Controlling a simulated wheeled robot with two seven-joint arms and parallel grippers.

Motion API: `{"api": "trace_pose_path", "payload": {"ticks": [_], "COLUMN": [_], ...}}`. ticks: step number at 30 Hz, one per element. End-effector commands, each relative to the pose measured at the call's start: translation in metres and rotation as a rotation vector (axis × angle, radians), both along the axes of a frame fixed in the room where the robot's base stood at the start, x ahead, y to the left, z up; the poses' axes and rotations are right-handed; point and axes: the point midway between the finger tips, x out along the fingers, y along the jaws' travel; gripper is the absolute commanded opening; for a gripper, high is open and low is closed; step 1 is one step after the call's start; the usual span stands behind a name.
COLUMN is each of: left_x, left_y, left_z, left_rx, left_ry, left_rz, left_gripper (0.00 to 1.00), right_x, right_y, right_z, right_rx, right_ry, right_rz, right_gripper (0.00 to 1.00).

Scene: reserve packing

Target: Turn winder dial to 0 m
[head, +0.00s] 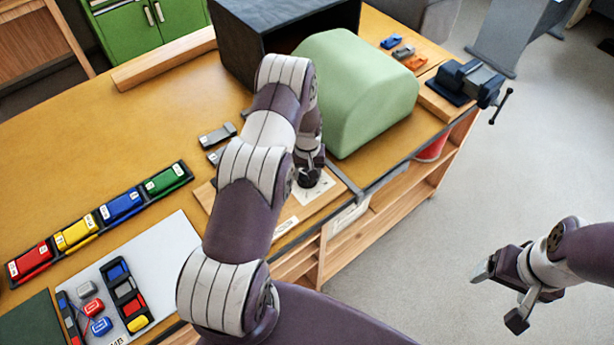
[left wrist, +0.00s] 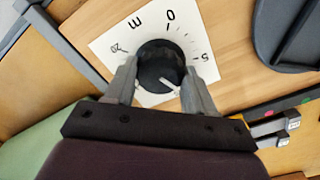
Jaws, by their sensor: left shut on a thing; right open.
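The winder dial is a round black knob (left wrist: 160,66) with a white pointer, set on a white scale card (left wrist: 104,47) in the left wrist view. The marks 0, 5, m and 20 show; the lower part of the scale is hidden by my fingers. The pointer (left wrist: 169,84) points to the lower right of that view, past the 5 and away from the 0. My left gripper (left wrist: 158,82) is shut on the knob, one finger on each side. In the head view the card (head: 325,185) is partly covered by my left gripper (head: 309,180). My right gripper (head: 502,293) is open and empty over the floor.
A green rounded block (head: 360,90) and a dark open box (head: 240,45) stand behind the dial. A vise (head: 466,82) is at the bench's right end. Coloured cases in a black rack (head: 103,218) and a white mat (head: 178,245) lie at the left.

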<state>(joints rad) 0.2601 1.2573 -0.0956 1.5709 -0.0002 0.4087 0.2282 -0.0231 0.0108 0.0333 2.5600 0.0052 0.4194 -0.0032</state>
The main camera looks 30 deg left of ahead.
Motion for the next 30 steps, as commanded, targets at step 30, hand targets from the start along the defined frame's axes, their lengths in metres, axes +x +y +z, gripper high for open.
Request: {"api": "trace_pose_path", "payload": {"ticks": [30], "left_x": [0.002], "left_y": [-0.001], "left_z": [-0.002], "left_rx": [0.0], "left_ry": [-0.001], "left_rz": [0.963], "left_gripper": [0.24], "right_x": [0.0], "right_y": [0.0], "right_z": [-0.076], "right_rx": [0.0], "right_ry": [0.0], "right_rz": [0.0], "right_gripper": [0.83]}}
